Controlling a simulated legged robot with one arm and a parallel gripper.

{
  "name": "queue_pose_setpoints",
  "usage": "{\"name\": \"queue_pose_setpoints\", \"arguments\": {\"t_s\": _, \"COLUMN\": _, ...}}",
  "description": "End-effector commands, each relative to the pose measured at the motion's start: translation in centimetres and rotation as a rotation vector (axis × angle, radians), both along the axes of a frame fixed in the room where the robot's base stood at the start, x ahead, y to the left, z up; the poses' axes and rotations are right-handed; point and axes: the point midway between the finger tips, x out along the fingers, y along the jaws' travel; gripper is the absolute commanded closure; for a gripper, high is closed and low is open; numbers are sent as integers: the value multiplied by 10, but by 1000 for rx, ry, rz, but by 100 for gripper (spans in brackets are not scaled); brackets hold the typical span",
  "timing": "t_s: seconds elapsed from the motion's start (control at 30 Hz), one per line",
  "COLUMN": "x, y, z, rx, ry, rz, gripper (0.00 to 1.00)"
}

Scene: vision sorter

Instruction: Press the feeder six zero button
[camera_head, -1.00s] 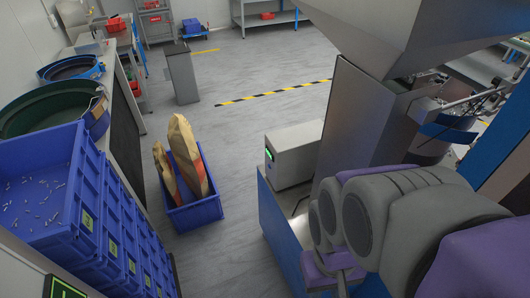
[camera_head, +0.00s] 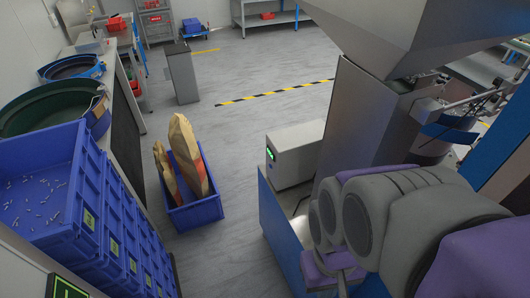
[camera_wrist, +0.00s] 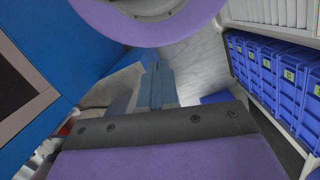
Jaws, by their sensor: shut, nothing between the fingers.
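A grey box (camera_head: 296,154) with a small green-lit display (camera_head: 271,153) on its left face sits on a blue-sided bench beside a tall metal machine. No zero button or feeder number is legible on it. My arm crosses the lower right of the head view, in front of the bench, and my gripper cannot be made out there. In the wrist view my gripper (camera_wrist: 157,82) shows its grey-blue fingers together and empty, pointing away from the camera. The box's display and buttons are not recognisable in the wrist view.
A blue bin (camera_head: 194,214) with paper bags stands on the floor. A metal hopper (camera_head: 395,30) hangs over the right. Floor between the bin and the bench is clear.

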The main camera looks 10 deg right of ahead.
Motion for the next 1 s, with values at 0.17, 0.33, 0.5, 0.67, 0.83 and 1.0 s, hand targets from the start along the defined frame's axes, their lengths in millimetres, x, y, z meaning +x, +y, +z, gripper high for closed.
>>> {"name": "queue_pose_setpoints", "arguments": {"t_s": 0.17, "x": 0, "y": 0, "z": 0, "rx": 0, "ry": 0, "rz": 0, "gripper": 100}}
{"name": "queue_pose_setpoints", "arguments": {"t_s": 0.33, "x": 0, "y": 0, "z": 0, "rx": 0, "ry": 0, "rz": 0, "gripper": 100}}
{"name": "queue_pose_setpoints", "arguments": {"t_s": 0.5, "x": 0, "y": 0, "z": 0, "rx": 0, "ry": 0, "rz": 0, "gripper": 100}}
{"name": "queue_pose_setpoints", "arguments": {"t_s": 0.67, "x": 0, "y": 0, "z": 0, "rx": 0, "ry": 0, "rz": 0, "gripper": 100}}
{"name": "queue_pose_setpoints", "arguments": {"t_s": 0.83, "x": 3, "y": 1, "z": 0, "rx": 4, "ry": -4, "rz": 3, "gripper": 100}}
{"name": "queue_pose_setpoints", "arguments": {"t_s": 1.0, "x": 33, "y": 11, "z": -4, "rx": 33, "ry": -51, "rz": 35, "gripper": 100}}
